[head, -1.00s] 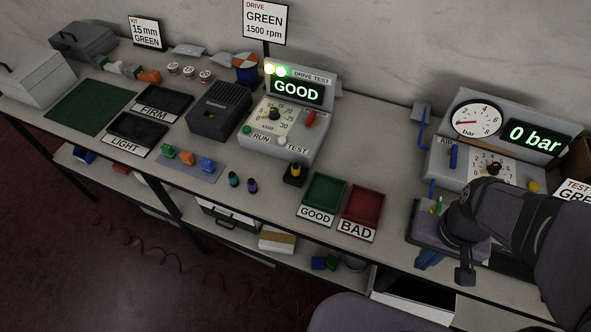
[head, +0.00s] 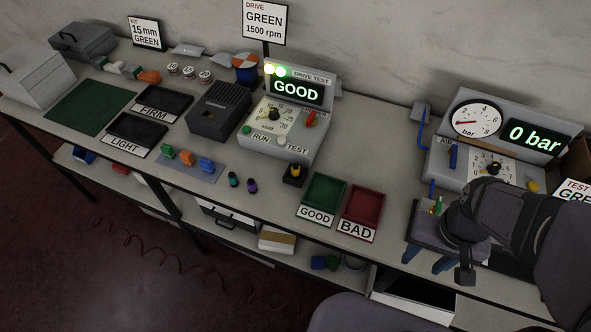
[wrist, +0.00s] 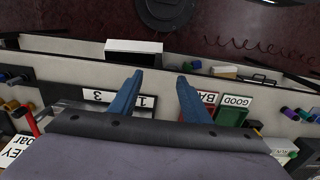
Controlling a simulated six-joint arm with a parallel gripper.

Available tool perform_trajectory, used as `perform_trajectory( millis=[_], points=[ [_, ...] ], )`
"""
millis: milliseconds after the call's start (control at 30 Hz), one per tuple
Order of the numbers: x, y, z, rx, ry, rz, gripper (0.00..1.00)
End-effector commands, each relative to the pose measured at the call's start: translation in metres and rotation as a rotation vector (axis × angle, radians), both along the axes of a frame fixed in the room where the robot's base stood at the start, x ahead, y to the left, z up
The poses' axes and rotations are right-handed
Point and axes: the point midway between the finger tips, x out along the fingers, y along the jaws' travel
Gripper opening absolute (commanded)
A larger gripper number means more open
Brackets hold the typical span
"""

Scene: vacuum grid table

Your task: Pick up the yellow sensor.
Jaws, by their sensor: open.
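The yellow sensor (head: 296,169) is a small yellow-topped piece standing in a black holder (head: 292,180), in front of the grey drive test unit in the head view. I cannot pick it out surely in the wrist view. My gripper (head: 432,260) is far to its right, at the bench's front edge beside the air test station. Its two blue fingers are apart, with nothing between them; the gap also shows in the wrist view (wrist: 160,85).
The green GOOD tray (head: 324,190) and red BAD tray (head: 363,205) lie between my gripper and the sensor. Small green (head: 233,179) and purple (head: 252,186) pieces stand left of the holder. The drive test unit (head: 285,125) rises behind it.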

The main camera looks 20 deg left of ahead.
Motion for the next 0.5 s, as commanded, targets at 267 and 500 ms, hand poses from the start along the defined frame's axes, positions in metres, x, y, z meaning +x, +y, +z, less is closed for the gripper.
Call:
perform_trajectory(
  millis=[267, 500],
  points=[
    [0.012, 0.013, -0.007, 0.020, -0.034, 0.021, 0.43],
    [0.078, 0.094, -0.038, 0.133, -0.246, 0.116, 0.43]
  ],
)
